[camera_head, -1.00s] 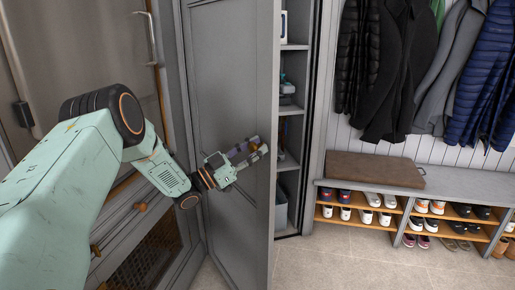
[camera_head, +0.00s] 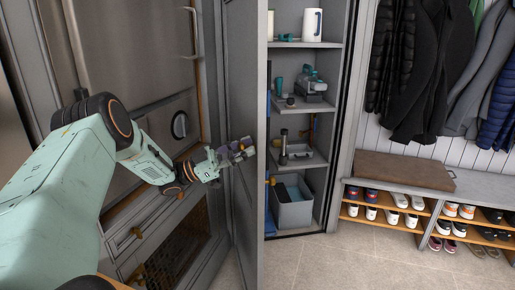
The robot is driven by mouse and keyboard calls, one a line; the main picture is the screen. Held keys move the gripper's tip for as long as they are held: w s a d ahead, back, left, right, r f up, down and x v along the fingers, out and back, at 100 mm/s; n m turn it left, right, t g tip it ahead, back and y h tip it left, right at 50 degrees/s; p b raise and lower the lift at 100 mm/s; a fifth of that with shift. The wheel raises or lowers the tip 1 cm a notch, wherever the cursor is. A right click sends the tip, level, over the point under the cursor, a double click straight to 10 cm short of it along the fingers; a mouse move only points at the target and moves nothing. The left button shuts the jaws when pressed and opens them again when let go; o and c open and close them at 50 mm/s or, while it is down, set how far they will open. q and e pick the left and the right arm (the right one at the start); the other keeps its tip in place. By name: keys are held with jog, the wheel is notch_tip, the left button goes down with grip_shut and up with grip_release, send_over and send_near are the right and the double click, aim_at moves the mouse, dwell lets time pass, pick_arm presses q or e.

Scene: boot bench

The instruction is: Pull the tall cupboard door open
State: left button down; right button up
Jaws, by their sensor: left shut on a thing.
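The tall cupboard door (camera_head: 243,65) is grey and stands wide open, seen nearly edge-on in the head view. The shelves of the tall cupboard (camera_head: 307,45) show to the right of it. My left gripper (camera_head: 241,150) is at the door's outer face, near its free edge, and is shut on the door's handle. The fingers cover the handle, so its shape cannot be made out. My right gripper is not in view.
The shelves hold mugs (camera_head: 311,25), a teal tool (camera_head: 311,84) and a grey bin (camera_head: 292,205). A bench (camera_head: 480,184) with shoes stands at the right, under hanging coats (camera_head: 417,75). The tiled floor (camera_head: 345,262) in front is clear.

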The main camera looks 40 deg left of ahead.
pick_arm(q)
jog(key=s+a+m+g+h+b, duration=0.2)
jog(key=s+a+g, duration=0.1)
jog(key=s+a, duration=0.5)
jog(key=shift+s+a+f+g+h, duration=0.15)
jog(key=shift+a+g+h, duration=0.25)
jog(key=shift+a, duration=0.2)
jog(key=c, duration=0.9)
grip_release()
jog(key=shift+a+t, duration=0.1)
jog(key=shift+t, duration=0.2)
